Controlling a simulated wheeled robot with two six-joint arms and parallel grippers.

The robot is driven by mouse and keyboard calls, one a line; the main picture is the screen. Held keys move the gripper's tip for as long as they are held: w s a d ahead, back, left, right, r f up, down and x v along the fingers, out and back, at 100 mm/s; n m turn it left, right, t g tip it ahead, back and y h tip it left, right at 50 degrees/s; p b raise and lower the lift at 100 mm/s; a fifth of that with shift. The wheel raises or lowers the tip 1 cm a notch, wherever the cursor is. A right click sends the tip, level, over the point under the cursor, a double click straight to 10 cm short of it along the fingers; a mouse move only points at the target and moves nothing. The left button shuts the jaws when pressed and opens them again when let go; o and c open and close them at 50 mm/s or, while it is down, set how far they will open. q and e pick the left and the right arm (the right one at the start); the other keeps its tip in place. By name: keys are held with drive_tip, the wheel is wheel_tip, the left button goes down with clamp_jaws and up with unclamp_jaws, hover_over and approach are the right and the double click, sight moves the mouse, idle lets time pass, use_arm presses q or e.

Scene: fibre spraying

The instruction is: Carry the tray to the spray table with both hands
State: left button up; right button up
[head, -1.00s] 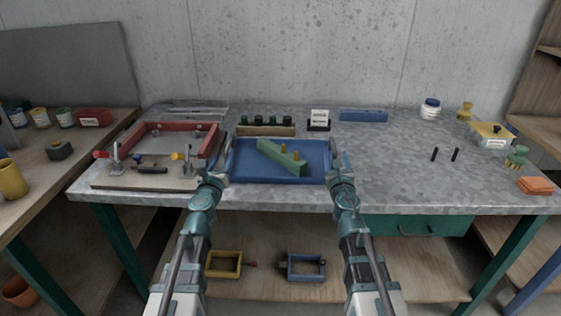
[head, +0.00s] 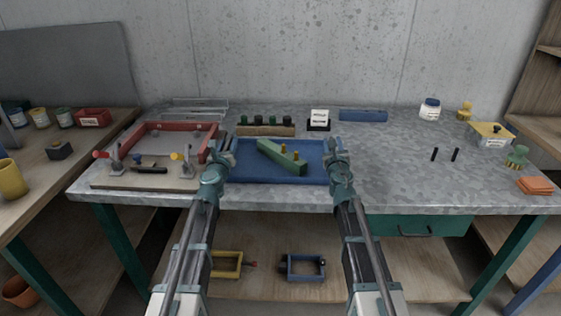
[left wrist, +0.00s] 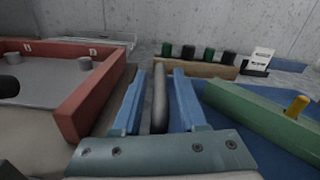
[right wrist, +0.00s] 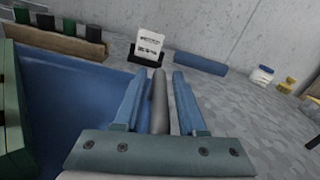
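The blue tray (head: 242,166) lies on the grey metal worktop, holding a slanted green block (head: 281,157) with yellow pegs. My left gripper (head: 223,149) is at the tray's left side. In the left wrist view its blue fingers (left wrist: 160,95) stand apart on either side of a grey handle bar (left wrist: 159,90), with narrow gaps showing. My right gripper (head: 335,150) is at the tray's right side. In the right wrist view its fingers (right wrist: 160,98) likewise straddle a grey bar (right wrist: 158,100) without visibly closing on it. No spray table can be made out for certain.
A red frame (head: 208,146) with clamps stands close left of the tray. A wooden rack of dark-capped bottles (head: 265,130) and a small sign (head: 319,118) are behind it.

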use_arm(q)
clamp_jaws()
use_arm(e)
clamp_jaws()
use_arm(q)
drive_tip(key=shift+a, duration=0.1)
idle(0.8)
